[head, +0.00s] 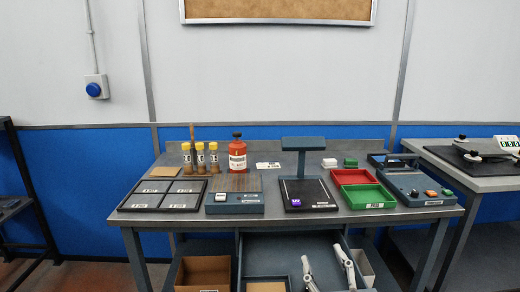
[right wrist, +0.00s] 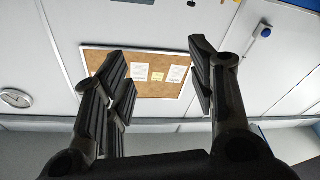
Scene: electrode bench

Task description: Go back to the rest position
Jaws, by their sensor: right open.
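My right gripper (head: 322,256) shows at the bottom of the head view, in front of the bench's lower shelf. Its two light fingers stand apart with nothing between them. In the right wrist view its dark fingers (right wrist: 160,72) are spread and empty, with the wall and a cork board behind them. It is well clear of the things on the bench top. My left gripper does not show.
The bench (head: 300,216) carries a black tray with panels (head: 163,210), a red bottle (head: 237,157), yellow-capped vials, a stand (head: 304,143), red and green bins (head: 368,197) and a blue-grey device (head: 415,185). A cardboard box (head: 204,270) sits below. A second bench (head: 470,180) stands right.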

